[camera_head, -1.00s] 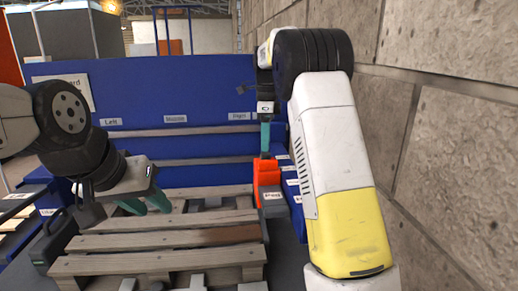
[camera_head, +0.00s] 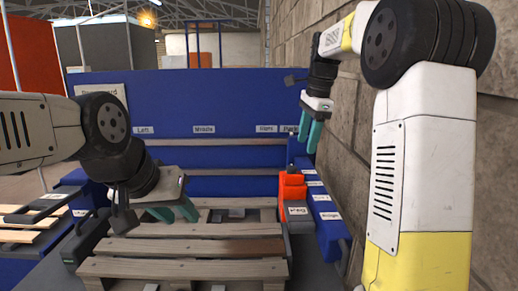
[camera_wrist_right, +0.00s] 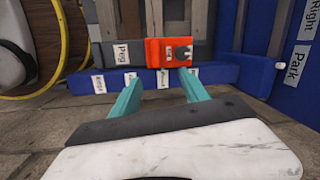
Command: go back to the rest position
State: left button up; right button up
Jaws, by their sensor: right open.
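My right gripper (camera_head: 309,143) is raised above the blue side ledge at the right of the pallet. Its two teal fingers are apart with nothing between them, as the right wrist view also shows (camera_wrist_right: 158,86). My left gripper (camera_head: 182,217) hangs low over the left part of the wooden pallet (camera_head: 190,247). Its teal fingers are apart and look empty. An orange-red block (camera_head: 291,188) stands at the pallet's right edge, below and apart from my right gripper. In the right wrist view the block (camera_wrist_right: 157,52) is beyond the fingertips.
A blue panel (camera_head: 200,105) with labels stands behind the pallet. A stone wall (camera_head: 345,140) runs close along the right side. The blue ledge (camera_head: 325,215) carries labels. A blue stand (camera_head: 25,262) with wooden slats is at the left.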

jog(key=s+f+n+t, duration=0.2)
jog(key=s+n, duration=0.6)
jog(key=s, duration=0.5)
jog(key=s+a+f+n+t+y, duration=0.1)
jog(key=s+f+n+t, duration=0.2)
jog(key=s+n, duration=0.5)
jog(key=s+f, duration=0.1)
jog(key=s, duration=0.4)
jog(key=shift+s+a+f, duration=0.15)
jog(key=shift+s+a, duration=0.05)
jog(key=shift+a, duration=0.05)
